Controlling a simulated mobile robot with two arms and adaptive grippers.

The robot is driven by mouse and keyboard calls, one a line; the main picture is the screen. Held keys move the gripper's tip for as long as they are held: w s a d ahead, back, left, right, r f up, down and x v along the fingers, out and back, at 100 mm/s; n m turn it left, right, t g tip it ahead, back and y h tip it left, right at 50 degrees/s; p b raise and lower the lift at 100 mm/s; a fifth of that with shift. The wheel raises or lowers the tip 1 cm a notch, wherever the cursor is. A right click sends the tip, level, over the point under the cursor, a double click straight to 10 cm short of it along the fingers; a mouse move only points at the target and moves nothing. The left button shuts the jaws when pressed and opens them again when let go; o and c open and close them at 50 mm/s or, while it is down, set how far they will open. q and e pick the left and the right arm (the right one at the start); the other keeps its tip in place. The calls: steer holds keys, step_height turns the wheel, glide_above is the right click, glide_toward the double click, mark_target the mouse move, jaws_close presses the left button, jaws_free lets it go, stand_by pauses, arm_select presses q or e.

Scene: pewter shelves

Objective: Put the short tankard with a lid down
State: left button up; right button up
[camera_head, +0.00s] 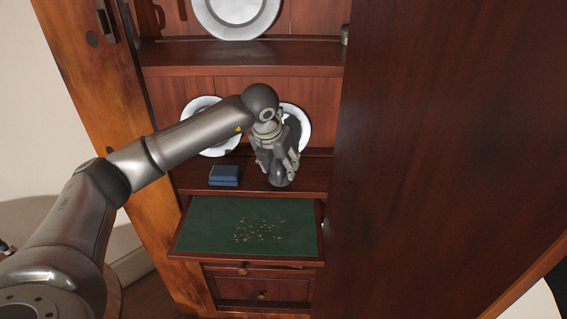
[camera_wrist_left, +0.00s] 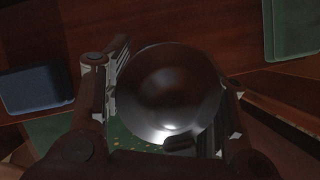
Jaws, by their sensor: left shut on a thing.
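The short tankard (camera_wrist_left: 170,90) is a dark, shiny metal vessel with a rounded top, seen from close above in the left wrist view. My left gripper (camera_wrist_left: 165,100) is shut on it, with one finger on each side. In the head view my left gripper (camera_head: 279,158) is at the right part of the middle shelf, and the dark tankard (camera_head: 281,175) shows below the fingers near the shelf's front edge. I cannot tell whether its base touches the shelf (camera_head: 195,176). My right gripper is not in view.
A dark blue box (camera_head: 224,175) lies on the shelf left of the gripper; it also shows in the wrist view (camera_wrist_left: 36,90). Two pale plates (camera_head: 203,110) stand behind my arm. Below, a green-lined pull-out (camera_head: 200,235) holds small scattered coins. A tall wooden panel (camera_head: 430,160) closes the right side.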

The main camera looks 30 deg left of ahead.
arm_select(q)
steer(key=shift+w+f, duration=0.3)
steer(key=shift+w, duration=0.35)
steer(key=shift+w+f, duration=0.25)
steer(key=shift+w, duration=0.35)
steer(key=shift+a+f, duration=0.1)
steer(key=shift+f, duration=0.1)
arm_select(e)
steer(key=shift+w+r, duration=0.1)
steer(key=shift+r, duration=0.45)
arm_select(q)
steer(key=shift+f, duration=0.1)
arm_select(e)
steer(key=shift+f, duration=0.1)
arm_select(q)
steer(key=o, duration=1.3)
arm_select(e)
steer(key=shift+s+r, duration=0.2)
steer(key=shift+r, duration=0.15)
